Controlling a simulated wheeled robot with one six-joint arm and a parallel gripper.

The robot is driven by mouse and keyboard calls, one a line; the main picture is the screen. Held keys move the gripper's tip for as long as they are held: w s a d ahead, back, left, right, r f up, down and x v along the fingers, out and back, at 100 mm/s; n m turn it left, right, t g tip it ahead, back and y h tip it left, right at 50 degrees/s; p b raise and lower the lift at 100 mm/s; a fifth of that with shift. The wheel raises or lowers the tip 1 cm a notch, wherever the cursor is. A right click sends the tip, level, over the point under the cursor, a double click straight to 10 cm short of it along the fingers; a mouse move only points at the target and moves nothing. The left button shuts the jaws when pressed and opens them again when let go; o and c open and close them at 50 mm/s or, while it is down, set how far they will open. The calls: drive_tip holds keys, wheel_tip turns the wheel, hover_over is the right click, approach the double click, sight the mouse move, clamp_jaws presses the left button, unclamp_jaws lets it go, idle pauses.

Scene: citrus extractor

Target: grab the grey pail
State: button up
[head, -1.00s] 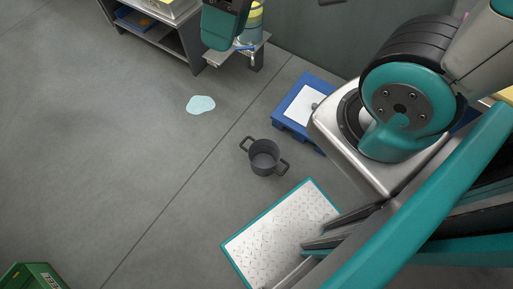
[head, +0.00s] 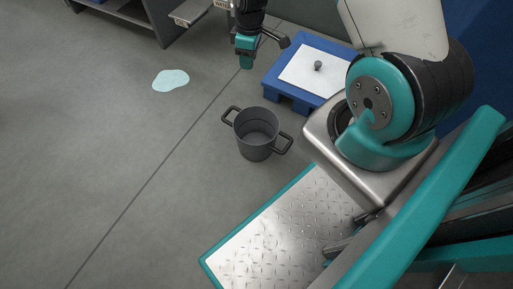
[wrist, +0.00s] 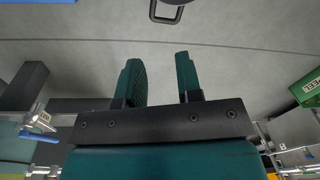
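The grey pail (head: 257,150) stands upright on the floor near the middle of the head view, with one loop handle on its left and one on its right. In the wrist view only a handle and a bit of rim of the pail (wrist: 173,17) show at the top edge. My gripper (head: 246,62) points down behind and above the pail in the head view, apart from it. In the wrist view the two teal fingers of my gripper (wrist: 157,65) stand apart with nothing between them.
A blue stand with a white top and knob (head: 312,70) is close behind the pail, to its right. A metal tread plate (head: 285,225) lies in front. A pale puddle (head: 171,80) is at left. A green crate (wrist: 307,88) shows in the wrist view.

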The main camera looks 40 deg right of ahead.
drive_tip(key=b, duration=0.4)
approach(260, 114)
drive_tip(key=f+b, duration=0.6)
drive_tip(key=b, duration=0.1)
drive_tip(key=f+b, duration=0.3)
drive_tip(key=shift+a+f+b, duration=0.3)
drive_tip(key=shift+a+f, duration=0.05)
drive_tip(key=shift+f, duration=0.05)
drive_tip(key=shift+r, duration=0.1)
drive_tip(key=shift+c, duration=0.3)
clamp_jaws()
